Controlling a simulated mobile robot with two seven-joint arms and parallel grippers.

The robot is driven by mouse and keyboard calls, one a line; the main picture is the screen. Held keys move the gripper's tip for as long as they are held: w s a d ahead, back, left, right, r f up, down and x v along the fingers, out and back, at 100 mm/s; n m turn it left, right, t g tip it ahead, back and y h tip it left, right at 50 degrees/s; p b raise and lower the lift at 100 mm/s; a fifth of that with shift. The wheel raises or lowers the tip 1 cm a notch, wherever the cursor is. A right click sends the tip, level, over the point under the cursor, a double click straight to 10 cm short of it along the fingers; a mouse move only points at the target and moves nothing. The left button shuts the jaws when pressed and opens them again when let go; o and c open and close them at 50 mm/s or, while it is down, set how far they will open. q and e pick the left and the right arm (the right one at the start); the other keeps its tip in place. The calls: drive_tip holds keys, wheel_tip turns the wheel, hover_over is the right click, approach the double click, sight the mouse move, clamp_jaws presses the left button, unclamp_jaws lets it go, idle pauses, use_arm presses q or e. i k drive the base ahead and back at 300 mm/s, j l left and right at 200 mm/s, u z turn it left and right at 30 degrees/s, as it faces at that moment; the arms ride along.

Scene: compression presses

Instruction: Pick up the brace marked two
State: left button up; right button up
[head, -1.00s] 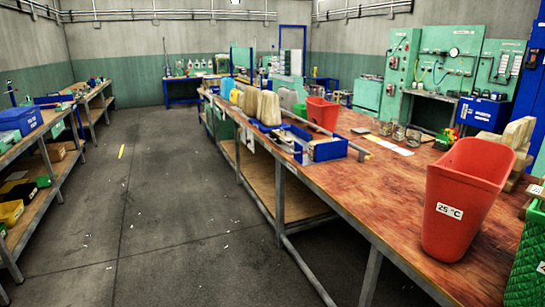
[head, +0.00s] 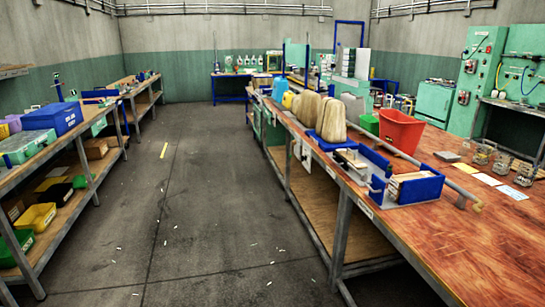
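I cannot make out a brace marked two; no such marking is readable in the head view. On the long wooden workbench (head: 455,235) at the right, a blue open bin (head: 418,190) holds light tan pieces, and a small grey fixture (head: 352,160) stands to its left. A metal rail (head: 430,175) runs along the bench behind them. Neither of my grippers is in view.
Tan rounded blocks (head: 331,119) stand on a blue tray, with a red bin (head: 400,131) behind. A shelf at the left carries blue boxes (head: 52,118) and a yellow bin (head: 34,216).

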sight(351, 158)
drive_tip(key=i+z, duration=0.15)
drive_tip(key=i, duration=0.35)
drive_tip(key=i+j+z, duration=0.15)
drive_tip(key=i, duration=0.35)
drive_tip(key=i+j+z, duration=0.15)
drive_tip(key=i, duration=0.35)
drive_tip(key=i+j+z, duration=0.2)
drive_tip(key=i+z, duration=0.15)
drive_tip(key=z, duration=0.15)
drive_tip(key=i+j+z, duration=0.65)
drive_tip(key=z, duration=0.3)
drive_tip(key=i+j+z, duration=0.15)
drive_tip(key=j+z, duration=0.3)
drive_tip(key=j, duration=0.2)
